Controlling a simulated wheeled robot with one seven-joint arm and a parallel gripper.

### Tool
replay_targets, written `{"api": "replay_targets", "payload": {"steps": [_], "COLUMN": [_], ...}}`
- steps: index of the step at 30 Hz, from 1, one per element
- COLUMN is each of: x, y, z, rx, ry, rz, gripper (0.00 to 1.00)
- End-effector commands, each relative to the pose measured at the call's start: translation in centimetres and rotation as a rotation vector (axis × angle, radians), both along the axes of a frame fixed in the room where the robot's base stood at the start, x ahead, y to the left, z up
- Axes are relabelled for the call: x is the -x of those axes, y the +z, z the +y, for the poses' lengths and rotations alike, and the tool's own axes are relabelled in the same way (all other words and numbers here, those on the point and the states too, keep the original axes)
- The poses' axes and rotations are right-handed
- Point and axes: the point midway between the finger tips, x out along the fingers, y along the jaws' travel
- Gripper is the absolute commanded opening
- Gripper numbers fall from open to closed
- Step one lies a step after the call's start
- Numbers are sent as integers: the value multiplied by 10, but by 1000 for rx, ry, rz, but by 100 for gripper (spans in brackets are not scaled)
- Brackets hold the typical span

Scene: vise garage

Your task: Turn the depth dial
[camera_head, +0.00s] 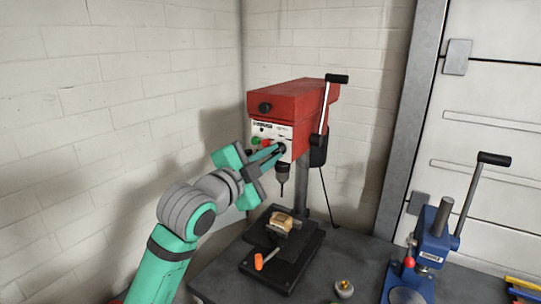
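A red drill press (292,103) stands on the dark bench in the corner. Its white front panel has a green and a red button and a round black dial (282,148) at the lower right, which I take for the depth dial. My green gripper (275,151) reaches in from the lower left, with its fingertips at the dial. The fingers partly cover the dial and the panel. Whether they touch or grip it is too small to tell. The chuck with its drill bit (282,178) hangs just below.
The press's feed lever (325,105) rises at its right side. A vise with a wooden block (281,222) and an orange handle (258,262) sits on its base. A blue lever press (432,245) stands right, with a small brass-coloured object (344,289) on the bench between. Brick walls close the corner.

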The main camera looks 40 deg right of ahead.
Motion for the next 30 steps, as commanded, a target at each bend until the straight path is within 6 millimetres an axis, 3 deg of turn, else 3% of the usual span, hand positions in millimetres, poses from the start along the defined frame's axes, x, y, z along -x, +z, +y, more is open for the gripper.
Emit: {"api": "replay_targets", "payload": {"steps": [11,30], "x": [0,0], "y": [0,1], "z": [-1,-1], "rx": [39,257], "ry": [-2,-2], "rz": [92,613], "gripper": [0,0]}}
